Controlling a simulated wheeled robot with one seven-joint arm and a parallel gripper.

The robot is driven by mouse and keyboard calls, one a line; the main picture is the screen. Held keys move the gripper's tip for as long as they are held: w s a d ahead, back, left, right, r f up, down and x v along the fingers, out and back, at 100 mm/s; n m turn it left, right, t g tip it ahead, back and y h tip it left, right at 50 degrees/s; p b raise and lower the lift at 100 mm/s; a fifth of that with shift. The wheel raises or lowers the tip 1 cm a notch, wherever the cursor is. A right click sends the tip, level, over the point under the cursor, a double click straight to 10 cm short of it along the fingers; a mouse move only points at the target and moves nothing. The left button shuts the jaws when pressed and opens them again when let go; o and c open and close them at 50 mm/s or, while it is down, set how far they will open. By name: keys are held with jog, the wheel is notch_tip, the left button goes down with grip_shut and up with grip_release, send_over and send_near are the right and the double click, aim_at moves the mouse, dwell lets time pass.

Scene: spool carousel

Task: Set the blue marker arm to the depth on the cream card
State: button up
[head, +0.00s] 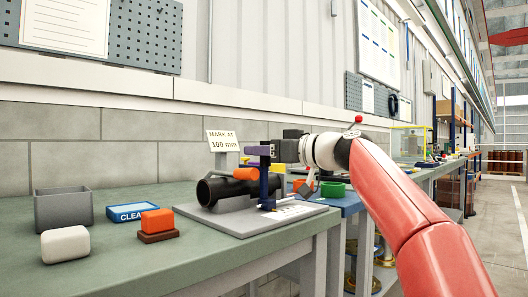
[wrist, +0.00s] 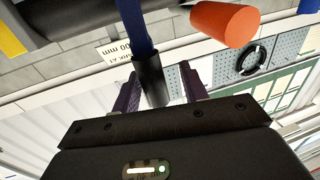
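The cream card (head: 222,140) stands behind the fixture and reads "MARK AT 100 mm"; it also shows upside down in the wrist view (wrist: 120,52). The blue marker arm (head: 264,184) stands upright at the front of a black pipe (head: 207,191) on a grey base plate (head: 240,224). In the wrist view the blue arm (wrist: 134,24) ends in a dark grip (wrist: 151,82). My gripper (wrist: 160,88) has its purple fingers on either side of this grip, with a visible gap at the right finger. In the head view my gripper (head: 257,150) covers the arm's top.
An orange cylinder (head: 245,174) sits by the pipe, close to my fingers in the wrist view. A grey bin (head: 63,208), a white block (head: 65,244), a blue sign (head: 132,212) and an orange-topped brush-like block (head: 158,222) stand left on the green bench (head: 120,272).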

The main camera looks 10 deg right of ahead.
jog(key=shift+d, duration=0.1)
jog(key=b+v, duration=0.2)
jog(key=v, duration=0.5)
jog(key=shift+s+d+b, duration=0.2)
jog(key=shift+s+b, duration=0.1)
jog(key=shift+b, duration=0.05)
